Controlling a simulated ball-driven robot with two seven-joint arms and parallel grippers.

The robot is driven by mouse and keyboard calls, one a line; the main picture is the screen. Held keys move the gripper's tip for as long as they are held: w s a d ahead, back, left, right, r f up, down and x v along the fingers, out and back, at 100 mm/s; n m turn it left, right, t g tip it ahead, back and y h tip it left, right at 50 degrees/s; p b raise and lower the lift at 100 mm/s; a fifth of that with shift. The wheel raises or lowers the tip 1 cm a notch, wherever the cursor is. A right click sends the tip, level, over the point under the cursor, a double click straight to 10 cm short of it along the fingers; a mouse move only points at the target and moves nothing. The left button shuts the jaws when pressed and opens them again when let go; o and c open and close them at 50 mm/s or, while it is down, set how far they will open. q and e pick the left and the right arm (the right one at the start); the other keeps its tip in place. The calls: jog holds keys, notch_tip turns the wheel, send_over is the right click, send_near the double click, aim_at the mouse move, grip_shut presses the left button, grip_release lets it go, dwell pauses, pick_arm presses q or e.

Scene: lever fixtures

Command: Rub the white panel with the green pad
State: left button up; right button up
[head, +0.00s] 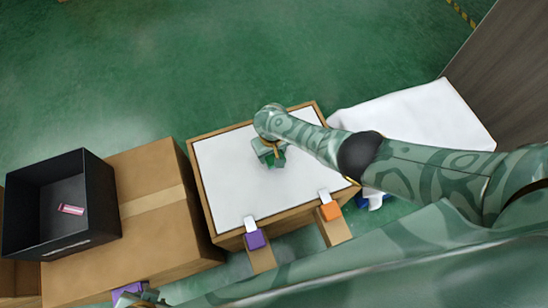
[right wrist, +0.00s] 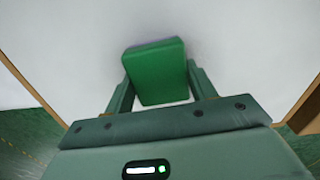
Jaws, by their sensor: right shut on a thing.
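The white panel (head: 225,175) is a flat white board in a wooden frame, on top of a box in the middle of the head view. My right gripper (head: 273,156) is over the panel, right of its middle, and is shut on the green pad (head: 279,161). In the right wrist view the green pad (right wrist: 157,72) sits between both fingers, with the white panel (right wrist: 240,40) behind it. I cannot tell whether pad and panel touch. My left gripper (head: 148,298) shows only in part at the bottom left edge; its fingers are unclear.
A purple clamp (head: 255,240) and an orange clamp (head: 330,211) stand at the panel's near edge. A black bin (head: 95,195) with a pink item (head: 71,209) stands on cardboard boxes at left. A white-covered surface (head: 430,115) lies at right, beside a dark wall.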

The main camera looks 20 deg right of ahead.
jog(key=shift+w+f, duration=0.15)
jog(key=shift+w, duration=0.35)
pick_arm(q)
jog(key=shift+s+f, duration=0.1)
jog(key=shift+f, duration=0.3)
jog(key=shift+t, duration=0.3)
jog(key=r+p, duration=0.2)
jog(key=w+r+p, duration=0.1)
jog(key=r+p, duration=0.1)
jog(key=r, duration=0.1)
jog(key=shift+r, duration=0.1)
pick_arm(e)
notch_tip(320, 180, up, 6)
jog(key=shift+r, duration=0.1)
jog(key=shift+r+p, duration=1.3)
jog(key=shift+r, duration=0.35)
pick_arm(q)
jog(key=r, duration=0.2)
jog(key=shift+w+r, duration=0.2)
jog(key=shift+r, duration=0.15)
pick_arm(e)
jog(key=shift+f, duration=0.1)
pick_arm(q)
jog(key=shift+f, duration=0.1)
pick_arm(e)
jog(key=shift+w, duration=0.1)
